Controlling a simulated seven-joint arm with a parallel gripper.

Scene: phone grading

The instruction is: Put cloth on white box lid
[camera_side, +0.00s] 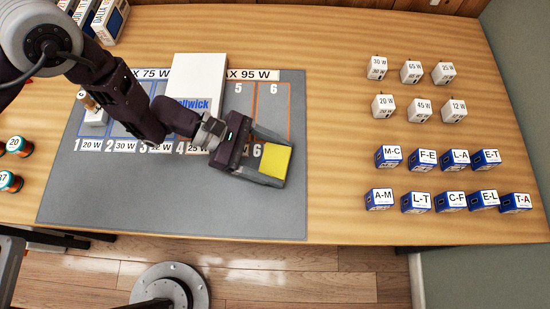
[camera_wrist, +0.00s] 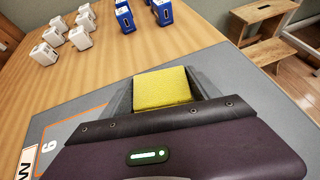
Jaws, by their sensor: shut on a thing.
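A yellow cloth (camera_side: 275,160) is held between the fingers of my gripper (camera_side: 268,163), which is shut on it over the right part of the grey mat. The cloth (camera_wrist: 162,90) also shows in the wrist view, between the two grey fingers (camera_wrist: 165,92). The white box lid (camera_side: 197,80), with blue lettering at its lower edge, lies at the back middle of the mat, up and to the left of the gripper. My arm covers part of the lettering.
The grey mat (camera_side: 110,205) has numbered slots. White cubes (camera_side: 411,72) and blue-and-white boxes (camera_side: 415,202) stand in rows at the right.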

